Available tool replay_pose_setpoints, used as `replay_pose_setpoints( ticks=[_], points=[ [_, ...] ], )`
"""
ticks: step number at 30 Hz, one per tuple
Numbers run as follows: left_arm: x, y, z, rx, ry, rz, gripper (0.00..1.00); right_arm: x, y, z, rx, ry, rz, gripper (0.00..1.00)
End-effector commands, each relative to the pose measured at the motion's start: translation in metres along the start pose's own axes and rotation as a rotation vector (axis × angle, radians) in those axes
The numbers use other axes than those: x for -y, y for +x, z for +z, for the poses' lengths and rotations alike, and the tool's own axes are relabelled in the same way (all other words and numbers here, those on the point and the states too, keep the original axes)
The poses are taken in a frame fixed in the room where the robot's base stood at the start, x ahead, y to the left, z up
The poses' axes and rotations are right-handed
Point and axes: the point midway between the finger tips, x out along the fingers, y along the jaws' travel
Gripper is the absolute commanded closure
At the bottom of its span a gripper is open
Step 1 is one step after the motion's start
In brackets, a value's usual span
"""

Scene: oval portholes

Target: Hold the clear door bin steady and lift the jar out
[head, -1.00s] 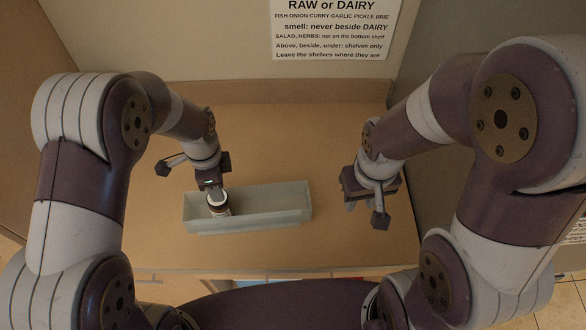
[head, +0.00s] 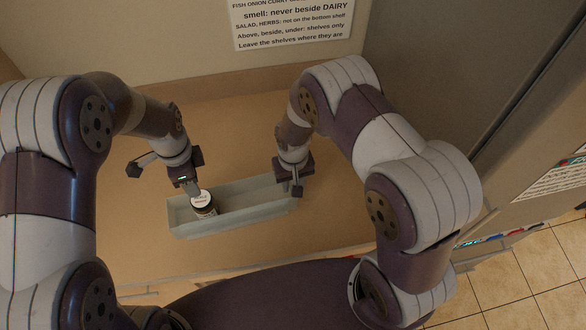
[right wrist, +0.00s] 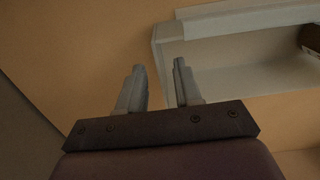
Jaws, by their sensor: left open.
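The clear door bin (head: 240,221) is a long, pale, open trough on the tan surface. The jar (head: 204,204), with a white lid and dark body, stands inside it near the left end. My left gripper (head: 194,190) is open with its fingertips at the jar's lid; I cannot tell whether they touch it. My right gripper (head: 297,186) is at the bin's right end. A dark thing at that view's right edge, inside the bin, may be the jar.
A printed sign (head: 292,22) hangs on the back wall. A grey panel (head: 430,70) stands to the right. The tan surface (head: 235,115) behind the bin is clear. Tiled floor (head: 530,275) shows at the lower right.

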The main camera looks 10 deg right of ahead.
Motion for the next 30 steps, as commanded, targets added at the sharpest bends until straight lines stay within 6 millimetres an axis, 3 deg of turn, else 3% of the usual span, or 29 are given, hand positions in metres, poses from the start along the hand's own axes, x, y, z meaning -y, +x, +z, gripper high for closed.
replay_pose_setpoints(
  ticks=[3,7,17,21,24,25,27,30],
  points=[
    [0.000,0.000,0.000,0.000,0.000,0.000,0.57,0.000,0.025,0.001,0.003,0.000,0.001,0.66],
    [0.000,0.000,0.000,0.000,0.000,0.000,0.57,0.000,0.041,0.000,0.000,0.000,0.000,0.66],
    [0.000,0.000,0.000,0.000,0.000,0.000,0.57,0.000,0.048,0.000,-0.001,0.000,0.000,0.66],
    [0.000,0.000,0.000,0.000,0.000,0.000,0.57,0.000,0.047,-0.001,-0.001,-0.001,0.000,1.00],
    [0.000,0.000,0.000,0.000,0.000,0.000,0.57,0.000,0.047,-0.001,-0.001,-0.001,0.000,1.00],
    [0.000,0.000,0.000,0.000,0.000,0.000,0.51,0.000,0.047,-0.001,-0.001,-0.001,0.000,1.00],
    [0.000,0.000,0.000,0.000,0.000,0.000,0.28,0.000,0.047,-0.001,-0.001,-0.001,0.000,1.00],
    [0.000,0.000,0.000,0.000,0.000,0.000,0.27,0.000,0.047,-0.001,-0.001,-0.001,0.000,1.00]
  ],
)
